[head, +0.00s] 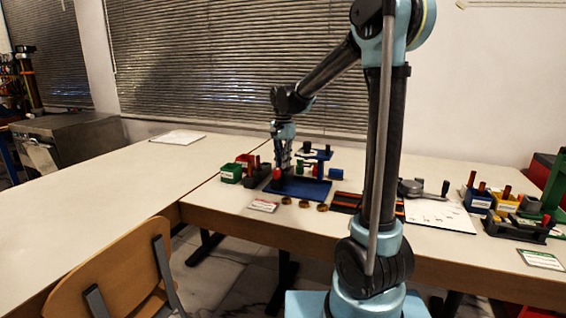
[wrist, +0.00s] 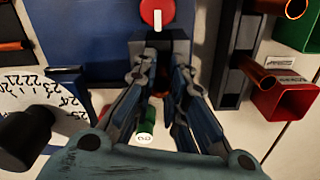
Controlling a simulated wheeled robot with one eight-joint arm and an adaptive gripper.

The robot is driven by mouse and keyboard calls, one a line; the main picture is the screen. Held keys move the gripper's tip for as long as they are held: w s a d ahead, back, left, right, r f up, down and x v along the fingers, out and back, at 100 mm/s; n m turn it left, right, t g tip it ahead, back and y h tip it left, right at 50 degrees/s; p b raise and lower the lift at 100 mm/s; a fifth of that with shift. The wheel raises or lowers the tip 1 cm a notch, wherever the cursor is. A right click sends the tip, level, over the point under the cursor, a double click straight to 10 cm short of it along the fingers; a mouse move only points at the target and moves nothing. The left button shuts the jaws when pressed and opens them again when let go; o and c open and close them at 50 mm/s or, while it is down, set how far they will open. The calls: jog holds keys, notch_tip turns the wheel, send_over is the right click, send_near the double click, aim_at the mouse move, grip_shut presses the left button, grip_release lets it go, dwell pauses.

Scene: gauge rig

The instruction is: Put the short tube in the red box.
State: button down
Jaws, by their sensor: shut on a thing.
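My gripper (head: 283,162) is over the back left part of the blue tray. In the wrist view its fingers (wrist: 162,82) are closed together, with a copper-coloured sliver between them, which looks like the short tube (wrist: 160,95); most of it is hidden. The red box (wrist: 285,104) is open-topped with a white label, at the right of the wrist view and apart from my gripper. In the head view the red box (head: 243,159) stands at the back left, partly behind a green box.
A dark rack (wrist: 236,70) with copper tubes stands between my gripper and the red box. A green box (wrist: 302,28) adjoins it. A green cylinder (wrist: 147,122) is close to the fingers. Several brass rings lie in front.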

jog(key=c, duration=1.5)
grip_release()
jog(key=shift+c, duration=0.2)
notch_tip(320, 180, up, 12)
